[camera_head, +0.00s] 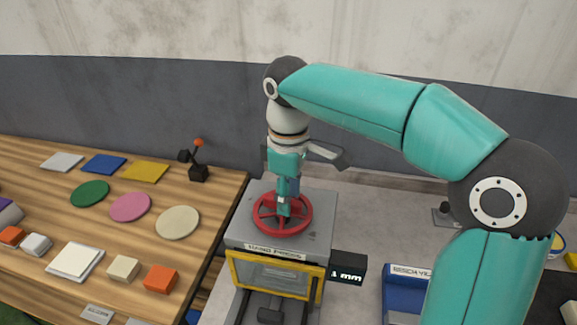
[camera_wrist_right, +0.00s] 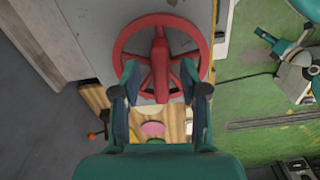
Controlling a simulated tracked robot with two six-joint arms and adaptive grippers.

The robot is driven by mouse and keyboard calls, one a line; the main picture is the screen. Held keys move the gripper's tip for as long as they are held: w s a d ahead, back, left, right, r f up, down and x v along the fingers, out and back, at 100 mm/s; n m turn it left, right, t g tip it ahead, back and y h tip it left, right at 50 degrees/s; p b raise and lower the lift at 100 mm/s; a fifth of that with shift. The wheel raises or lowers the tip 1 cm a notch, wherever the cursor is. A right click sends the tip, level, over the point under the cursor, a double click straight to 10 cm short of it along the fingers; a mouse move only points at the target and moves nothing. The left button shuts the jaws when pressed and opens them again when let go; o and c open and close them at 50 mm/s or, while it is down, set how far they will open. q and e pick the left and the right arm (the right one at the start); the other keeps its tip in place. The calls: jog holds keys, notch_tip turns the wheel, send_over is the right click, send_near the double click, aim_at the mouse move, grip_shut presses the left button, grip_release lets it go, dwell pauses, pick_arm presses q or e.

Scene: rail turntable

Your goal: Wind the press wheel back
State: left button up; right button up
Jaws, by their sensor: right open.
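The red press wheel (camera_head: 308,215) lies flat on top of the grey hand press (camera_head: 322,205). My right gripper (camera_head: 284,207) points down over the middle of the wheel, and its arm comes in from the right. In the right wrist view the wheel (camera_wrist_right: 121,45) shows its rim, spokes and raised red hub. My right gripper (camera_wrist_right: 160,93) is open there, one finger on each side of the lower part of the wheel. I cannot tell whether the fingers touch it. The gripper hides part of the wheel in the head view. My left gripper is out of view.
The press has a yellow-framed window (camera_head: 277,274) and a black display reading "1 mm" (camera_head: 347,270) at its right. A wooden table (camera_head: 50,205) with coloured discs, squares and blocks stands at left. A blue bin (camera_head: 402,292) is at right.

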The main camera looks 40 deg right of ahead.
notch_tip(320, 180, up, 10)
dwell(0.4)
dwell(0.5)
